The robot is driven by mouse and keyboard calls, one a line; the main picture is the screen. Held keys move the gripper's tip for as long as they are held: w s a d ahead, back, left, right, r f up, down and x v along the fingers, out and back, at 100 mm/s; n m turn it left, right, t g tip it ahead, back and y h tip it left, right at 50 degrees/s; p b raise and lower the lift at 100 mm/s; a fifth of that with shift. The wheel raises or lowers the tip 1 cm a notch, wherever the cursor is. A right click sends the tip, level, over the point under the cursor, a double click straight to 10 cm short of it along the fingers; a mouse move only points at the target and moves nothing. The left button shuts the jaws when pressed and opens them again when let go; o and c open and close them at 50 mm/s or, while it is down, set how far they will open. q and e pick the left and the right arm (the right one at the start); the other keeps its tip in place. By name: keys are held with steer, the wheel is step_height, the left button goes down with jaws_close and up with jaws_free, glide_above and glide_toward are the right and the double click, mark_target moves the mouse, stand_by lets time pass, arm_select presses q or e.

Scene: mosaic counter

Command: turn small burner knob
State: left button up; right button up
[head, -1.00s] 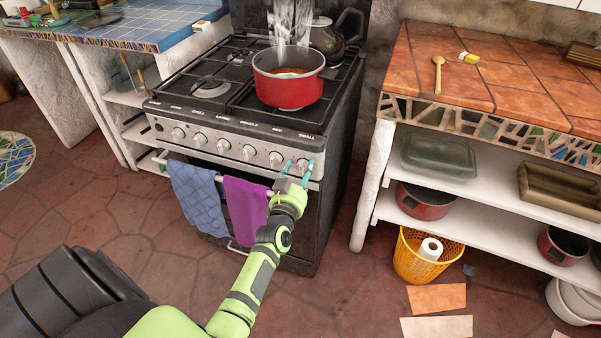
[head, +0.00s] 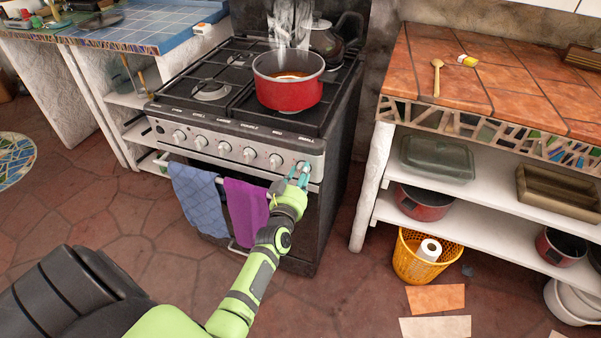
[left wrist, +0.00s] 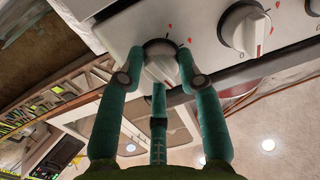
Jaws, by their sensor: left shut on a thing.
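The small burner knob is the rightmost knob on the stove's front panel, under the label "SMALL". In the head view it is mostly hidden behind the fingers of my left gripper (head: 298,174). The left wrist view shows the white knob (left wrist: 160,70) between the teal fingers of my left gripper (left wrist: 160,72), which is shut on it. The neighbouring knob (left wrist: 246,30) stands apart from the fingers; in the head view it is the knob (head: 276,161) just left of the gripper. My right gripper is not in view.
A steaming red pot (head: 289,92) stands on the front right of the stove (head: 218,128). A blue towel (head: 200,198) and a purple towel (head: 245,212) hang from the oven rail left of my wrist. A tiled counter with shelves (head: 480,204) stands to the right.

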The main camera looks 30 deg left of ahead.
arm_select(q)
steer(key=n+p, duration=0.1)
steer(key=n, duration=0.7)
steer(key=shift+n+h, duration=0.3)
steer(key=shift+h, duration=0.1)
stand_by(0.4)
steer(key=o, duration=1.1)
steer(key=shift+o, duration=0.2)
steer(key=v, duration=1.2)
steer(key=shift+r, duration=0.15)
steer(key=shift+d, duration=0.1)
